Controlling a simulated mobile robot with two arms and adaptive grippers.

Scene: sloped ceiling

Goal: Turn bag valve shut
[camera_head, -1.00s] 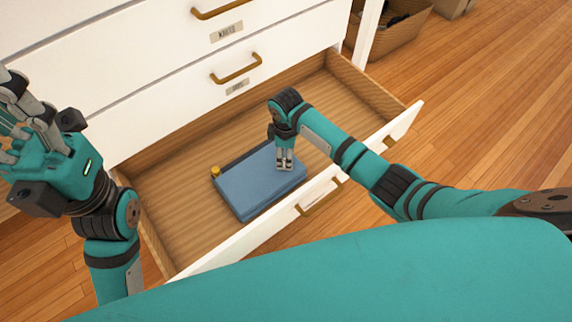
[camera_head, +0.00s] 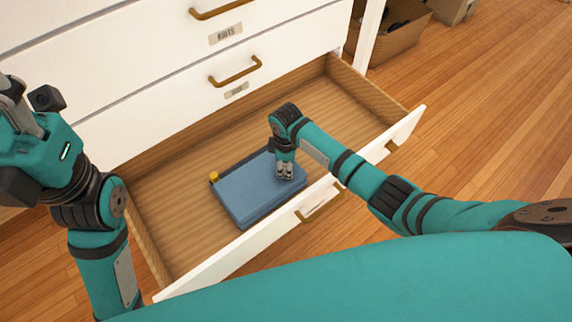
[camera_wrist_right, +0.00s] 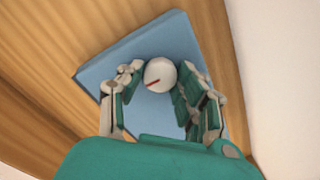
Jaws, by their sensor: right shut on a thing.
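A flat blue bag (camera_head: 250,197) lies in the open drawer, near its front wall. In the right wrist view the blue bag (camera_wrist_right: 125,57) shows behind a round white valve (camera_wrist_right: 160,74) with a red line on its face. My right gripper (camera_head: 285,172) points down over the bag's right part. In the wrist view my right gripper (camera_wrist_right: 158,85) has its fingers on both sides of the valve, shut on it. The valve is hidden by the fingers in the head view. My left gripper (camera_head: 18,112) is at the left edge, partly cut off, away from the bag; its opening is unclear.
The open wooden drawer (camera_head: 165,215) has a white front and has bare floor around the bag. A small yellow cap (camera_head: 214,176) is at the bag's left corner. Closed white drawers with brass handles (camera_head: 236,72) stand above. A basket (camera_head: 400,35) is on the floor behind.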

